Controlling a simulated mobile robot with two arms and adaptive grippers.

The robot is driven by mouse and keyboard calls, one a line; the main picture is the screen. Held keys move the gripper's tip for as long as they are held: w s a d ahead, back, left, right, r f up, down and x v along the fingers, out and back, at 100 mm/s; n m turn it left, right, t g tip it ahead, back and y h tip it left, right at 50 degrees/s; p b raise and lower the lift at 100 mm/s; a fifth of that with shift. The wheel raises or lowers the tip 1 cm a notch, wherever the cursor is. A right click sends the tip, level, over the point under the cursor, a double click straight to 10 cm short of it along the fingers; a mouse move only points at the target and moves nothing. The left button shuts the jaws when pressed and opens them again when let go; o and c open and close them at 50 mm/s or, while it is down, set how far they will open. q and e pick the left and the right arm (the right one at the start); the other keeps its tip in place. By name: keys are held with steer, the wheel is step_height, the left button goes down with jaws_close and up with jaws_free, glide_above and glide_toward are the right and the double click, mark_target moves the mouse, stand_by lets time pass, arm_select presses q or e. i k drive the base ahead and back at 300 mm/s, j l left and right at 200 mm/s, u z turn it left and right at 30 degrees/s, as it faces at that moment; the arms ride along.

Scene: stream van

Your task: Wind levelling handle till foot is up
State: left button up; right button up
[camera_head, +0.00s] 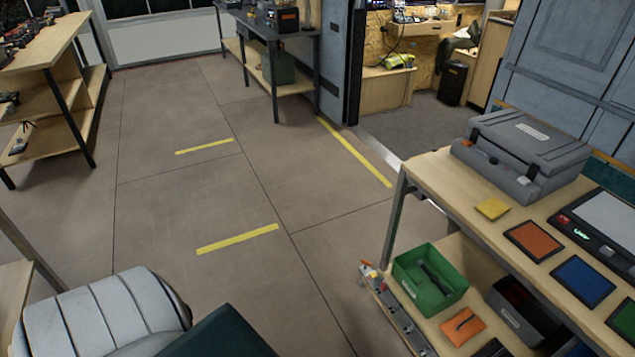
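I cannot make out a levelling handle or a foot anywhere in this head view. Neither of my grippers is in view, so I cannot see whether they hold anything. The open van doorway (420,130) is at the top right, with a dark grey floor behind a metal sill (378,150).
At the right, a wooden bench (445,185) carries a grey case (525,150) and coloured pads; a green bin (429,280) sits on its lower shelf. A shelf unit (45,60) stands at left, a dark table (275,40) at the back. The taped middle floor (200,200) is clear.

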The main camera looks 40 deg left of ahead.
mark_target(366, 263)
steer(key=u, duration=0.95)
steer(key=i+j+z, duration=0.45)
steer(key=j, duration=0.2)
